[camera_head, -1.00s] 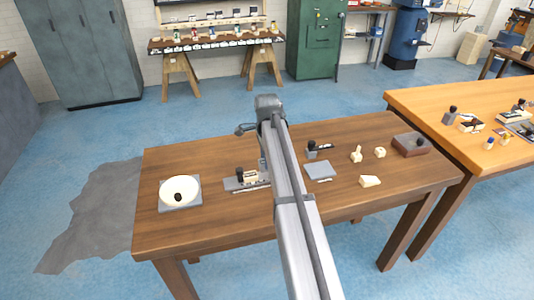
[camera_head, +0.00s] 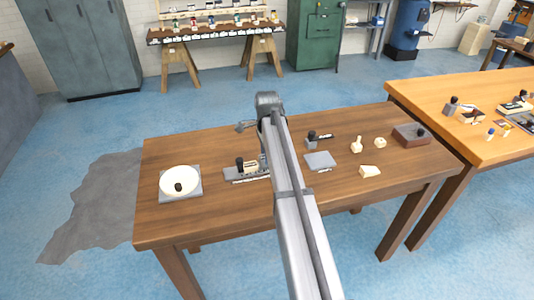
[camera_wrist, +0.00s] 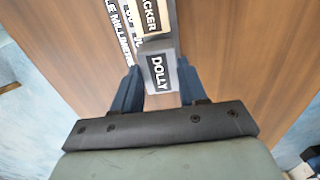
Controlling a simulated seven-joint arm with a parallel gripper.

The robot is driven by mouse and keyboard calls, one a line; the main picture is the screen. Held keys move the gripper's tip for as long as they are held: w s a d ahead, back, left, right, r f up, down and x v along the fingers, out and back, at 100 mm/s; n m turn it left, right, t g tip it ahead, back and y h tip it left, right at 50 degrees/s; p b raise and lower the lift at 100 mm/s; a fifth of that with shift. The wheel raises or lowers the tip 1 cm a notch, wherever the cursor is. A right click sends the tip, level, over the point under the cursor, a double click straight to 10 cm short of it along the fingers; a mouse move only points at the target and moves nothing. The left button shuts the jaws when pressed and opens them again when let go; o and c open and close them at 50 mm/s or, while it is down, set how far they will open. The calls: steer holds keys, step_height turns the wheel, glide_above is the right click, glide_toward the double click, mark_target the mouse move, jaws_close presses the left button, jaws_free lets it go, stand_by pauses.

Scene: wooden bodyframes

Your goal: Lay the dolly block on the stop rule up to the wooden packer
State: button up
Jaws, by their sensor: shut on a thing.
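The dolly block (camera_wrist: 160,73), grey with a black DOLLY label, is between the two blue fingers of my gripper (camera_wrist: 158,67) in the wrist view. My gripper is shut on it. The pale wooden packer (camera_wrist: 151,17), with a black label, lies just beyond the dolly in line with it; I cannot tell whether they touch. The stop rule (camera_wrist: 124,30), with printed white lettering, runs along their left. In the head view the stop rule (camera_head: 236,175) lies on the table, with the packer (camera_head: 251,168) on it. My arm hides most of my gripper and the dolly there.
A white dish with a dark knob (camera_head: 180,180) stands on the left of the wooden table (camera_head: 225,215). A grey plate (camera_head: 320,160), small pale wooden pieces (camera_head: 370,171) and a dark reddish block (camera_head: 410,135) are on the right. The table's front is clear.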

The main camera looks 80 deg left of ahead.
steer(key=shift+f, duration=0.45)
stand_by(0.5)
steer(key=shift+s, duration=0.4)
stand_by(1.6)
steer(key=o, duration=1.2)
steer(key=shift+o, duration=0.2)
step_height(320, 180, up, 14)
steer(key=shift+f, duration=0.1)
